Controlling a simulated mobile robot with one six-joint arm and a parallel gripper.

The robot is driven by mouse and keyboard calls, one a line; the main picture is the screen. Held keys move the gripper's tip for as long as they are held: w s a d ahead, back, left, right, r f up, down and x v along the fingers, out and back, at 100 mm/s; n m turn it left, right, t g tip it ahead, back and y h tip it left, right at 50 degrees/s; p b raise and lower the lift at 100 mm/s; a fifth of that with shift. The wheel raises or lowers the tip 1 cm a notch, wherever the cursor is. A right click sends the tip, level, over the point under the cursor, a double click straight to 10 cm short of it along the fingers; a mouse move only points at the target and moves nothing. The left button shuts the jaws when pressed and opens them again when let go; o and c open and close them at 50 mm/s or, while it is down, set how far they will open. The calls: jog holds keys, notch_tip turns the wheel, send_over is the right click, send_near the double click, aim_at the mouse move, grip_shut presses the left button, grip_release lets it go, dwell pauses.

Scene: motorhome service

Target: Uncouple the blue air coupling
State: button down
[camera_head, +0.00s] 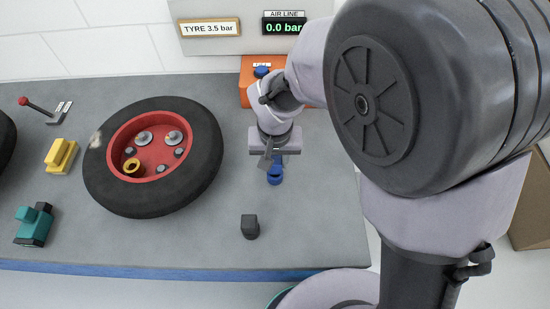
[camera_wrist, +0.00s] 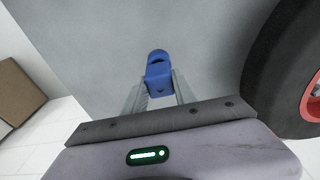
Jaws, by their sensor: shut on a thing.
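The blue air coupling (camera_wrist: 158,72) shows between the two fingers of my gripper (camera_wrist: 159,94) in the wrist view. The fingers are shut on its sides, and its rounded far end sticks out past them. In the head view the coupling (camera_head: 275,176) shows just below my gripper (camera_head: 270,160), over the grey bench top. I cannot tell whether it touches the bench. An orange unit (camera_head: 247,84) marked with a label stands behind my wrist, with a blue part (camera_head: 261,71) on its top. My arm hides most of the unit.
A wheel with a black tyre (camera_head: 205,155) and red rim lies left of my gripper. A small dark block (camera_head: 250,227) stands nearer the front edge. The air line display (camera_head: 284,27) reads 0.0 bar. A yellow block (camera_head: 61,156) and a teal tool (camera_head: 34,225) lie far left.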

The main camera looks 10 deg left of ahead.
jog(key=shift+f+b, duration=0.75)
jog(key=shift+f, duration=0.2)
jog(key=c, duration=0.9)
grip_release()
